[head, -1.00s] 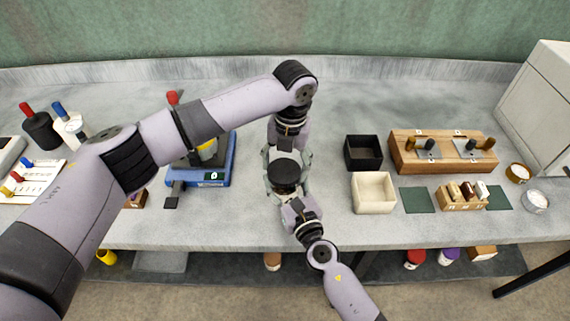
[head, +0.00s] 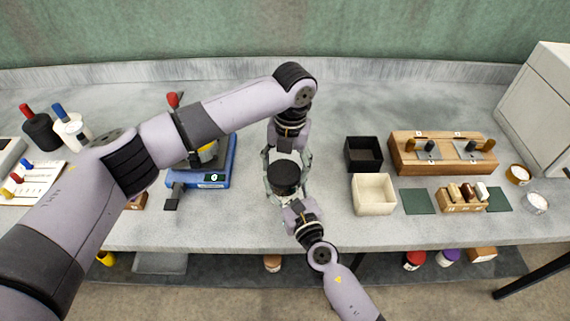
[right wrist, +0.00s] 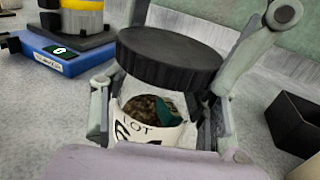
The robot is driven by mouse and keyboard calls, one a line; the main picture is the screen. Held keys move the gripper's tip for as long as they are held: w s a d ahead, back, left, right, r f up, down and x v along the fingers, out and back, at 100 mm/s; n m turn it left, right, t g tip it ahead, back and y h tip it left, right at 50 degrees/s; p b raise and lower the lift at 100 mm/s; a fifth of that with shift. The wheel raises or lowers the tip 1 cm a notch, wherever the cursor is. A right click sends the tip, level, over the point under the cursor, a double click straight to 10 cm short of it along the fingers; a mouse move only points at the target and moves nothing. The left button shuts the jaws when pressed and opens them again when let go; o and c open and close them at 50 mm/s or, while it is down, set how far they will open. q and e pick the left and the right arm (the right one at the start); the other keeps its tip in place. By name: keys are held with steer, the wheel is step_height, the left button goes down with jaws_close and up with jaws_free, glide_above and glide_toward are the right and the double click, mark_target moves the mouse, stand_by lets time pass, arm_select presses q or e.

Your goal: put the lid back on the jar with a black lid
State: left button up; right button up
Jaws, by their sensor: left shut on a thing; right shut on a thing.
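A round black lid (head: 285,177) is at the middle of the head view, between the fingers of my left gripper (head: 286,168), which is shut on it from the far side. In the right wrist view the lid (right wrist: 170,57) is over the jar (right wrist: 150,128), with a visible gap at the near side. The jar has a white label with dark letters and brown grain showing, with a dark green patch. My right gripper (right wrist: 162,122) is shut on the jar, one finger on each side. In the head view the lid hides most of the jar.
A blue scale (head: 213,179) stands to the left. A black box (head: 363,154) and a cream box (head: 374,194) stand close on the right. The counter behind my left gripper is clear.

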arm_select(q)
steer(key=shift+s+a+f, duration=0.1)
steer(key=shift+a+f, duration=0.05)
steer(key=shift+f, duration=0.6)
steer(key=shift+o, duration=0.7)
steer(key=shift+f, duration=0.15)
steer(key=shift+r+y, duration=0.4)
steer(key=shift+y, duration=0.1)
steer(key=shift+c, duration=0.5)
steer(key=shift+a, duration=0.1)
steer(key=shift+r+h, duration=0.15)
steer(key=shift+h, duration=0.25)
steer(key=shift+o, duration=0.2)
steer(key=shift+s+f, duration=0.1)
steer(key=shift+f, duration=0.4)
steer(key=shift+o, duration=0.5)
steer(key=shift+d, duration=0.2)
